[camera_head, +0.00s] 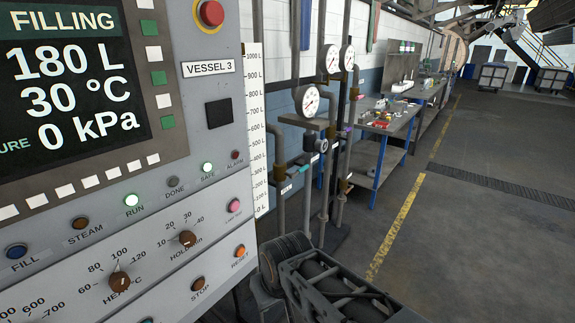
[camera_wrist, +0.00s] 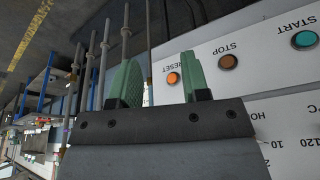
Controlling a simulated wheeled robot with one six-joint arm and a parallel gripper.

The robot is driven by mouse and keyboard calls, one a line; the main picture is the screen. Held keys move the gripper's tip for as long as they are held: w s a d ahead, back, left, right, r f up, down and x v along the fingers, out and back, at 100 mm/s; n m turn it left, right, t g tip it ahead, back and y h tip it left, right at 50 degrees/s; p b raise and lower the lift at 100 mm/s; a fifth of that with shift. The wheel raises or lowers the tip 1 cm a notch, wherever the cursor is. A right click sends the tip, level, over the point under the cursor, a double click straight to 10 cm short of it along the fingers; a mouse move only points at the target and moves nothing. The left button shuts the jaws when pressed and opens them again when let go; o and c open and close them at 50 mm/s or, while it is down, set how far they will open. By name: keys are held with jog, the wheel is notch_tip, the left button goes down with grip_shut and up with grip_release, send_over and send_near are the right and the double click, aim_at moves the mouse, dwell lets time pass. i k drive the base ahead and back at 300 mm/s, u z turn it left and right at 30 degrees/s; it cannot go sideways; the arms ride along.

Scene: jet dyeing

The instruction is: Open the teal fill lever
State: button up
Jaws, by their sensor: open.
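Several vertical pipes with brown fittings (camera_head: 280,172) and a small dark valve-like part (camera_head: 320,146) stand right of the control panel (camera_head: 215,150). My gripper (camera_wrist: 160,72) is open and empty in the wrist view, with its two green finger pads apart. It is close to the lower edge of the panel, near the orange RESET button (camera_wrist: 173,78). The panel display (camera_head: 70,75) reads FILLING, 180 L, 30 °C, 0 kPa. The blue FILL button (camera_head: 17,251) is at the panel's lower left.
Round pressure gauges (camera_head: 306,99) sit on the pipes beside a white litre scale (camera_head: 256,130). A red emergency button (camera_head: 211,13) tops the panel. A blue-legged workbench (camera_head: 385,135) with small items stands behind. The grey floor (camera_head: 450,240) at right is clear.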

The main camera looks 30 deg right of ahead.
aim_at(292, 176)
jog(key=z, duration=0.4)
jog(key=i, duration=0.85)
jog(key=z, duration=0.6)
